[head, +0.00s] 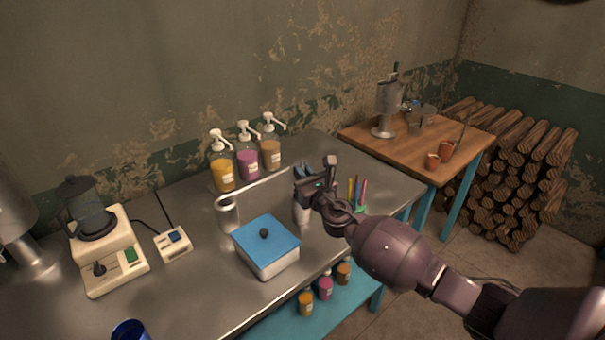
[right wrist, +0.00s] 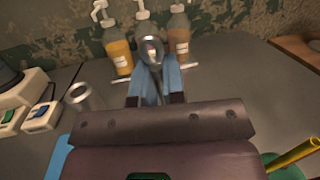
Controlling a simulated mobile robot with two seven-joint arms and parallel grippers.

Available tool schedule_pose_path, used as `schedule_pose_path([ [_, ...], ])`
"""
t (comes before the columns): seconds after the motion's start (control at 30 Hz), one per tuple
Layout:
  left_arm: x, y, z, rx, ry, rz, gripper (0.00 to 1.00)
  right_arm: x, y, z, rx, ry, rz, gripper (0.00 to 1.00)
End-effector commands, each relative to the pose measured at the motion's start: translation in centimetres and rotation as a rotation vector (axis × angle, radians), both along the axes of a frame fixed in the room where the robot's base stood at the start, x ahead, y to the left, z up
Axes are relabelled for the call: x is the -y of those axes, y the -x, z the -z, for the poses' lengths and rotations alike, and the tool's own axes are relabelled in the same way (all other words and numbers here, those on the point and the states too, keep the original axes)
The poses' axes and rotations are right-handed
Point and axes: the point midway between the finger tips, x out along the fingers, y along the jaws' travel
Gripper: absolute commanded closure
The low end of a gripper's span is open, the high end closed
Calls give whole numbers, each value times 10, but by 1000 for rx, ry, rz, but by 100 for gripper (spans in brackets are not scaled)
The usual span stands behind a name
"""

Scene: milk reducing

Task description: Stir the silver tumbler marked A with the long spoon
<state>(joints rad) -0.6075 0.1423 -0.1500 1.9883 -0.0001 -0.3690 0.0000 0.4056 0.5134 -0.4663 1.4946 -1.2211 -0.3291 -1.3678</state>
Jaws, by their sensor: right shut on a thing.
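Two silver tumblers show in the head view, to the left of and behind the right side of the blue-lidded box. The left tumbler (head: 228,215) stands on the metal table and also shows in the right wrist view (right wrist: 86,98). I cannot read which tumbler carries the A. A thin dark rod (head: 462,132) stands by the clay cups on the wooden table; I cannot tell whether it is the long spoon. My left gripper is not in view.
A white box with a blue lid (head: 266,242) stands in front. Pump bottles (head: 248,163) stand behind a pale bar (head: 255,185). Coloured sticks (head: 358,190) stand right of my gripper. A kettle on a scale-like base (head: 108,262) is at left. The wooden table (head: 385,150) stands at back right.

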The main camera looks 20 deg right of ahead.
Motion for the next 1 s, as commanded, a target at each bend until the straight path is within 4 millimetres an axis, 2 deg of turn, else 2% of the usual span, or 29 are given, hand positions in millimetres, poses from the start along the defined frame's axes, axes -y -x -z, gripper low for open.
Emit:
schedule_pose_path([
  [0.03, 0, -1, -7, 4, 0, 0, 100, 0, 0, -7, 2, 0, 0, 100],
  [0.3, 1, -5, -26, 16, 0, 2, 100, -1, 3, -22, 1, -1, 0, 100],
  [0.7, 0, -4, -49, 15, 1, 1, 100, -1, 7, -47, 0, -1, 0, 100],
  [0.87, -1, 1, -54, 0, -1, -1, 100, -1, 8, -57, -1, 0, 0, 100],
  [1.0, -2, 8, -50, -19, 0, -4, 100, -2, 9, -61, -1, 0, 0, 100],
])
